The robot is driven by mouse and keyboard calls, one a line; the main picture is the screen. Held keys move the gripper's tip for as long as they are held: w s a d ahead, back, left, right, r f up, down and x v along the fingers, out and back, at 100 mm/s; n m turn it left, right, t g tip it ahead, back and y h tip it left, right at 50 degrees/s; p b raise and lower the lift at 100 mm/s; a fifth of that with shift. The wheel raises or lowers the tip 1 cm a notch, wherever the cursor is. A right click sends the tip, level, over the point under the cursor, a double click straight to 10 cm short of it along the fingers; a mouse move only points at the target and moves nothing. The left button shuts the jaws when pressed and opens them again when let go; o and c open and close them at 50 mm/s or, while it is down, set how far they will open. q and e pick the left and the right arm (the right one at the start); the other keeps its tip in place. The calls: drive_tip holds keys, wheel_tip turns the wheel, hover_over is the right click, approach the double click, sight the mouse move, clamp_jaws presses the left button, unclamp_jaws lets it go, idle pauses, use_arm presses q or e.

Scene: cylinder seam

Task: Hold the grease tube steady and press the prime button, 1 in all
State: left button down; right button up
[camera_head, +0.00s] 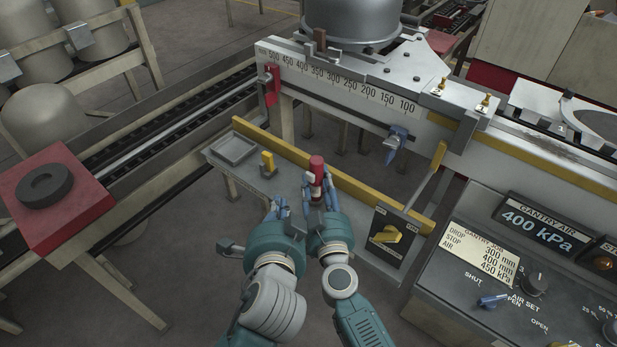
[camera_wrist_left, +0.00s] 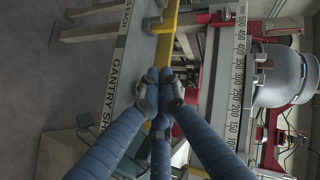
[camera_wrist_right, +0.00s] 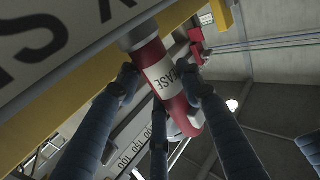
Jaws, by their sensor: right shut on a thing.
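The red grease tube (camera_head: 317,166) stands upright at the shelf, in front of its yellow rail. My right gripper (camera_head: 321,192) is shut around the tube. In the right wrist view, the fingers lie on both sides of the tube (camera_wrist_right: 165,80), whose white label partly reads "GREASE"; its grey end is at the shelf. My left gripper (camera_head: 279,207) is left of the tube and apart from it, over the shelf's front edge. In the left wrist view its fingertips (camera_wrist_left: 160,88) are together with nothing visible between them. I cannot make out a prime button for certain.
The narrow grey shelf (camera_head: 253,181) carries a grey tray (camera_head: 233,148), a small yellow block (camera_head: 268,160) and a black panel with a yellow knob (camera_head: 388,235). A ruled gantry beam (camera_head: 340,84) runs behind. A control console (camera_head: 450,290) stands at the right.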

use_arm(q)
drive_tip(key=w+d, duration=0.4)
drive_tip(key=w, duration=0.1)
drive_tip(key=shift+w, duration=0.15)
idle(1.4)
drive_tip(key=shift+w+d, duration=0.2)
drive_tip(key=shift+w, duration=0.15)
drive_tip(key=shift+w+d, duration=0.25)
drive_tip(key=shift+w, duration=0.1)
idle(0.8)
drive_tip(key=shift+s, duration=0.1)
drive_tip(key=shift+s+a, duration=0.5)
drive_tip(key=shift+s, duration=0.15)
drive_tip(key=shift+s+a, duration=0.75)
drive_tip(key=shift+s, duration=0.25)
drive_tip(key=shift+s+a, duration=0.75)
drive_tip(key=shift+s, duration=0.25)
